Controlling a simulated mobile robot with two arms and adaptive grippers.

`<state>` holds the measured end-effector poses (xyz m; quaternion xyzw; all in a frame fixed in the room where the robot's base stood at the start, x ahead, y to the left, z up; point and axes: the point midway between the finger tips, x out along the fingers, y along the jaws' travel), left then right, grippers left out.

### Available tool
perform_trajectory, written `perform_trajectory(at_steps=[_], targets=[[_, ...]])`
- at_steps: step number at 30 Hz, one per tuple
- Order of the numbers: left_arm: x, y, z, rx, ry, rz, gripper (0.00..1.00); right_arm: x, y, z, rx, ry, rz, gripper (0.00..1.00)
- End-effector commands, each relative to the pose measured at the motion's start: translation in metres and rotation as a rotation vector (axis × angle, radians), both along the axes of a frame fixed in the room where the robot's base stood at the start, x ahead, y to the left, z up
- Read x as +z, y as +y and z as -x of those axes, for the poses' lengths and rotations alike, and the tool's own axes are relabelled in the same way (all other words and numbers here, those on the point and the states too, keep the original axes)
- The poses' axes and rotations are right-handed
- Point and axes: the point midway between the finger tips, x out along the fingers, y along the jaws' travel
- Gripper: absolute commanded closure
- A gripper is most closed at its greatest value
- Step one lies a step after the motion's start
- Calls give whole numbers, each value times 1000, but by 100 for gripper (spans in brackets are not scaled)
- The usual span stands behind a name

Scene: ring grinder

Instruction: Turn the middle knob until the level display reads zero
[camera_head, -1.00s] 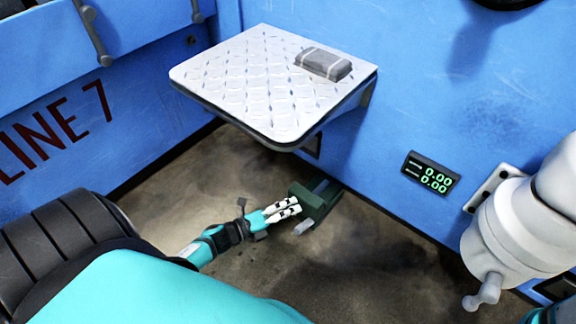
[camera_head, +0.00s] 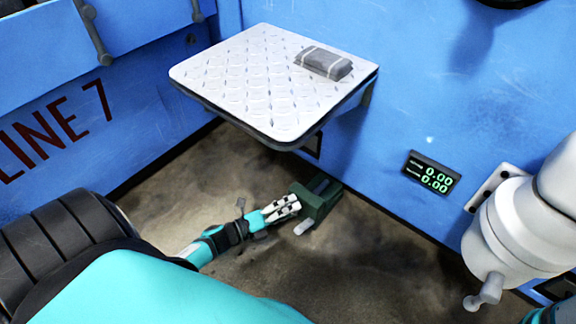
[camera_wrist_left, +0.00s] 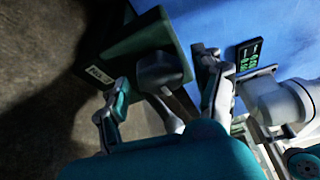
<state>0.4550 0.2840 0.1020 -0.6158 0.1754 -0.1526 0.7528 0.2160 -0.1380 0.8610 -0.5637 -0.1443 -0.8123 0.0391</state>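A dark green box (camera_head: 318,199) sits low against the blue wall, under the shelf's right side. A grey lever-like part (camera_head: 303,228) sticks out near its front. In the left wrist view the green box (camera_wrist_left: 145,45) carries a dark rounded knob (camera_wrist_left: 158,70). My left gripper (camera_head: 292,204) is at the box's left face. In the left wrist view its fingers (camera_wrist_left: 163,72) are spread, one on each side of the knob, with gaps visible. The level display (camera_head: 433,174) on the wall shows 0.00 on both lines. My right gripper is out of view.
A metal tread-plate shelf (camera_head: 240,85) juts out above the box, with a grey wrapped block (camera_head: 324,63) on it. A white machine part (camera_head: 520,225) with a small handle stands at the right. The floor (camera_head: 350,270) in front of the box is clear.

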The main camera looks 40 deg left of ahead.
Motion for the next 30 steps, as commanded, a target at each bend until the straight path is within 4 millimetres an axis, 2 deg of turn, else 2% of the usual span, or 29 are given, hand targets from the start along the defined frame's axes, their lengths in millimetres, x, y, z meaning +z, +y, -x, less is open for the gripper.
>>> perform_trajectory(at_steps=[7, 11, 24, 30], targets=[[0, 0, 1, 0, 0, 0, 32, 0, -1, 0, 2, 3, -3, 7], [0, 6, 12, -1, 1, -1, 32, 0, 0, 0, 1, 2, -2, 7], [7, 45, 90, 1, 3, -1, 32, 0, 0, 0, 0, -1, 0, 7], [9, 53, 105, 0, 0, -1, 32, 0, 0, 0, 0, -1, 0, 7]])
